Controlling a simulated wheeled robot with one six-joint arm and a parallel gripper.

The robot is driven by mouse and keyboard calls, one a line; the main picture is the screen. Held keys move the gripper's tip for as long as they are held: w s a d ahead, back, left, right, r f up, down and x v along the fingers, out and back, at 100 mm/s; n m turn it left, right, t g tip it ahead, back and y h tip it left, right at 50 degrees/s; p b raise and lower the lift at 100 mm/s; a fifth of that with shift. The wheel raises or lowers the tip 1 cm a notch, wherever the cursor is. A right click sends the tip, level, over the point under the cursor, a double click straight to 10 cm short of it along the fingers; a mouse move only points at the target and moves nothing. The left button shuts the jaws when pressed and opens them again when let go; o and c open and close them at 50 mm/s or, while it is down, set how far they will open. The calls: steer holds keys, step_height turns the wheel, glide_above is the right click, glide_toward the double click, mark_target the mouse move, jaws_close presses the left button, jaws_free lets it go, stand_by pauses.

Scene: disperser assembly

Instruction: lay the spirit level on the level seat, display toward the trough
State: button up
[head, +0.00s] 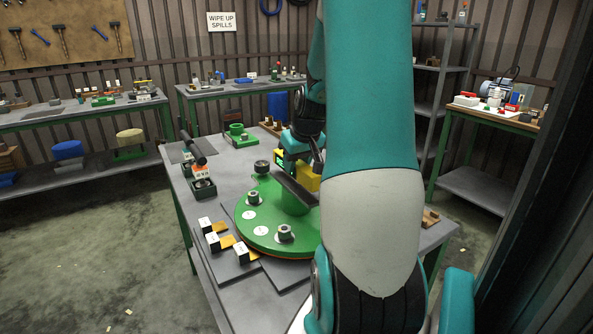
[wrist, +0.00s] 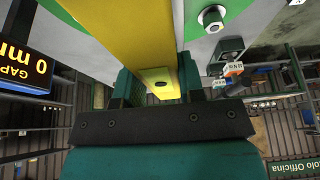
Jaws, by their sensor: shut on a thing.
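My gripper (wrist: 158,80) is shut on the yellow spirit level (wrist: 128,28), which runs up from between the fingers in the wrist view. In the head view a yellow part of the level (head: 309,179) shows beside my gripper (head: 293,160), partly behind my arm. The dark slanted trough (head: 294,192) stands in front of it, above the round green base (head: 262,230). The level seat cannot be made out clearly; my arm hides the right part of the base. Whether the level touches anything is unclear.
A dark readout (wrist: 25,48) marked GAP stands left in the wrist view. Several white-faced blocks (head: 212,242) lie at the table's front left. A dark holder with a red-and-white label (head: 202,187) stands on the left. Bare tabletop (head: 228,166) shows behind it.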

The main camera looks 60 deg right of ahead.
steer(key=shift+f, duration=1.1)
steer(key=shift+f, duration=0.15)
steer(key=o, duration=1.1)
